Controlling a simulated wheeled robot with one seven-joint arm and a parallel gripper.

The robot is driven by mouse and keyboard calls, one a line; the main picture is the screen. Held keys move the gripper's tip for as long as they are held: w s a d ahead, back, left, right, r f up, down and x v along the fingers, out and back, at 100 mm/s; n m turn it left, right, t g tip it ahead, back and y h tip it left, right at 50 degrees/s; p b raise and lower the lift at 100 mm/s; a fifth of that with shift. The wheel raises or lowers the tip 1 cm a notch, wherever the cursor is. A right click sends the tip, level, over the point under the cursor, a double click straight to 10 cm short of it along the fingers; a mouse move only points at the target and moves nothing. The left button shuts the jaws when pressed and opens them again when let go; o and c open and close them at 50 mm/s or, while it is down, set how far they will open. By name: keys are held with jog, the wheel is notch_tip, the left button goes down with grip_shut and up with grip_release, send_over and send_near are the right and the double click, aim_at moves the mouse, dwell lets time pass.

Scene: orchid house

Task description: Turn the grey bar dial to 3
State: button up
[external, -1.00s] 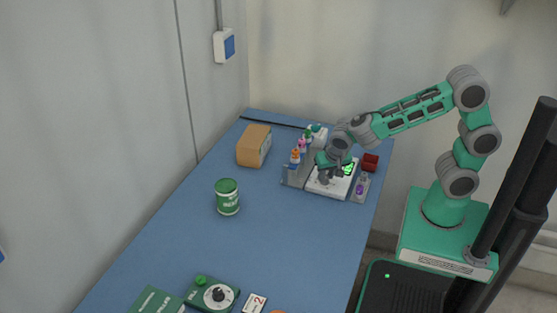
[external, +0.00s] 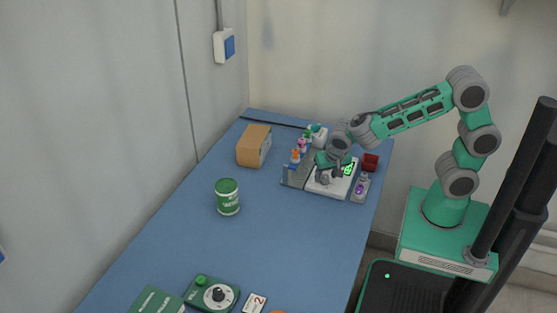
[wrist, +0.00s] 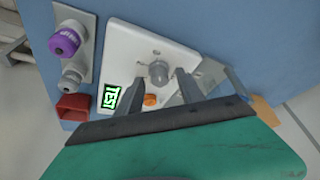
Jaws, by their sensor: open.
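A white panel (external: 341,190) lies on the far right of the blue table. In the wrist view, this panel (wrist: 187,52) carries a grey dial (wrist: 158,72), a small green-lit display (wrist: 111,97) and an orange button (wrist: 150,99). My gripper (wrist: 157,83) is open, with one finger on each side of the dial. I cannot tell whether either finger touches it. The dial's numbers and pointer are not readable.
A cardboard box (external: 253,147), a green can (external: 227,197) and a green dial unit (external: 200,281) stand elsewhere.

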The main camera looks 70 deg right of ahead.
jog(key=v, duration=0.7)
jog(key=shift+r, duration=0.35)
jog(key=shift+a, duration=0.15)
